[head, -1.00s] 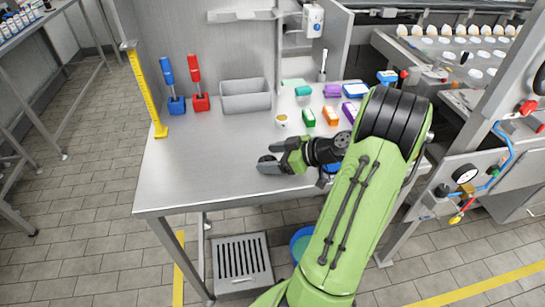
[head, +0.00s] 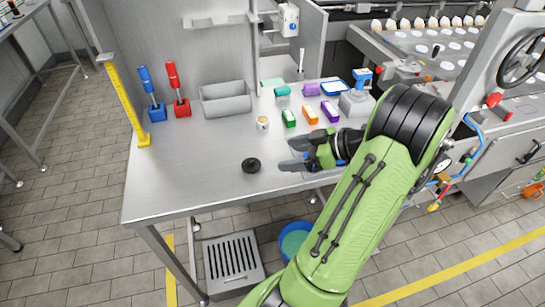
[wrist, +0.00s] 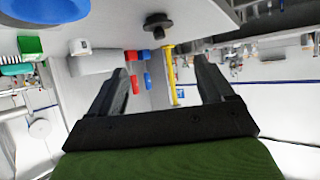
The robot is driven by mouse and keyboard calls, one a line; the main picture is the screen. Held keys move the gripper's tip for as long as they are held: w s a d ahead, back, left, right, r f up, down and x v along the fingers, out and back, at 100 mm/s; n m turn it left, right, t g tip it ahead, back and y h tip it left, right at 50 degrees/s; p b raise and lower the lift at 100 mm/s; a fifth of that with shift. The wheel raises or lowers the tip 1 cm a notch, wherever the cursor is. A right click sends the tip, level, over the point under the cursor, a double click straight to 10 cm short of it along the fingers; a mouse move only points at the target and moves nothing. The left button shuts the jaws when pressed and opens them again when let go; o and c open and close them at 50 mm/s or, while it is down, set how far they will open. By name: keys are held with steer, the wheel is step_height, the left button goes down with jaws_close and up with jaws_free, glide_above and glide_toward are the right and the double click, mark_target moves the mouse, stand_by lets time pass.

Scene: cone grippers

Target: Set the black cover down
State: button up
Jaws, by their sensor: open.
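The black cover (head: 251,165) lies on the bare steel table (head: 190,180), near the middle of its front half. It is a round dark disc with a small raised part on top. It also shows in the wrist view (wrist: 157,24), at the upper middle beyond the fingers. My gripper (head: 289,157) is to the right of the cover and apart from it, over the table. Its two fingers are spread with nothing between them, as the wrist view (wrist: 168,85) shows.
A small white cup (head: 262,123) stands behind the cover. Green (head: 289,118), orange (head: 310,115) and purple (head: 330,110) blocks stand behind my gripper. A grey bin (head: 226,100) and red (head: 181,108) and blue (head: 157,113) holders stand at the back left. The table's front left is clear.

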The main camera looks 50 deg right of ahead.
steer(key=w+a+r+g, duration=0.2)
steer(key=w+a+g, duration=0.1)
steer(key=a, duration=0.5)
steer(key=w+a+r+g, duration=0.2)
steer(key=w+a+g, duration=0.15)
steer(key=a, duration=0.55)
steer(key=s+a+r+m+h, duration=0.3)
steer(key=s+a+m+h, duration=0.1)
steer(key=s+a, duration=0.7)
steer(key=shift+s+t+h, duration=0.3)
steer(key=shift+s+t, duration=0.05)
steer(key=shift+s, duration=0.05)
steer(key=shift+a, duration=0.1)
